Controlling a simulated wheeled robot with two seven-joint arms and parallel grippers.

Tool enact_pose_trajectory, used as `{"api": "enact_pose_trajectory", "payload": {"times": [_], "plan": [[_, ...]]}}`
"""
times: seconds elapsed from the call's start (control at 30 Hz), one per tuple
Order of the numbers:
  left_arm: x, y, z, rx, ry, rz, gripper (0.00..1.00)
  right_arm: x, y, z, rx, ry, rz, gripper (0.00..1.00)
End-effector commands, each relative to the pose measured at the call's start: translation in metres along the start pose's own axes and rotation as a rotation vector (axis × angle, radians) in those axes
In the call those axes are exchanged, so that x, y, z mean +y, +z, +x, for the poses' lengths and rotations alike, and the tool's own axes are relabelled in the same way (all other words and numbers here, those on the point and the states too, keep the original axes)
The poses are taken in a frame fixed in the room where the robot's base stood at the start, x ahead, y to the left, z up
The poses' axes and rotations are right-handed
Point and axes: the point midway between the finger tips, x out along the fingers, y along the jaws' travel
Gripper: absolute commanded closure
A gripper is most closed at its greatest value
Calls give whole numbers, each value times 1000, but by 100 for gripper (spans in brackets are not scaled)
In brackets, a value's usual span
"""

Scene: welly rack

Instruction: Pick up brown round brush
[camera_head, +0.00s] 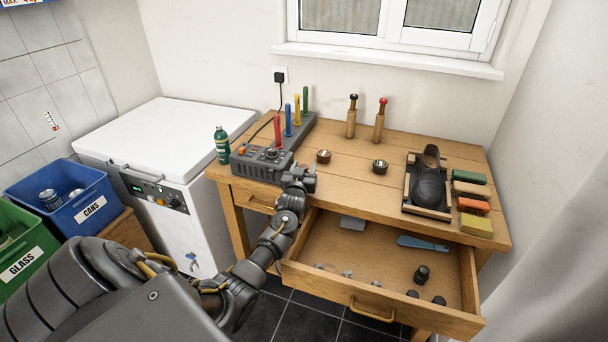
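A small round object with a brown rim (323,155), which looks like the brown round brush, sits on the wooden workbench (345,188) left of centre. A similar round object with a darker body (380,166) sits to its right. My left gripper (308,180) is over the bench's front left part, in front of and slightly left of the brown-rimmed object, apart from it in the picture. Its fingers are small and dark, so I cannot tell whether they are open. I see nothing clearly held. My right gripper is not in view.
A grey device (262,163) with coloured upright sticks stands left, beside a green bottle (222,145). Two wooden-handled items (351,117) stand behind. A tray (408,207) holding a dark shoe, with coloured blocks (473,206), is right. The drawer (345,285) is open below.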

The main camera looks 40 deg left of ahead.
Motion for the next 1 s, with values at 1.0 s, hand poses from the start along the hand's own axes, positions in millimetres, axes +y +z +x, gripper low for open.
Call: {"api": "enact_pose_trajectory", "payload": {"times": [1.0], "plan": [[0, -44, -13, 2, 0, -1, 93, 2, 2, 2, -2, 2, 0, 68]]}}
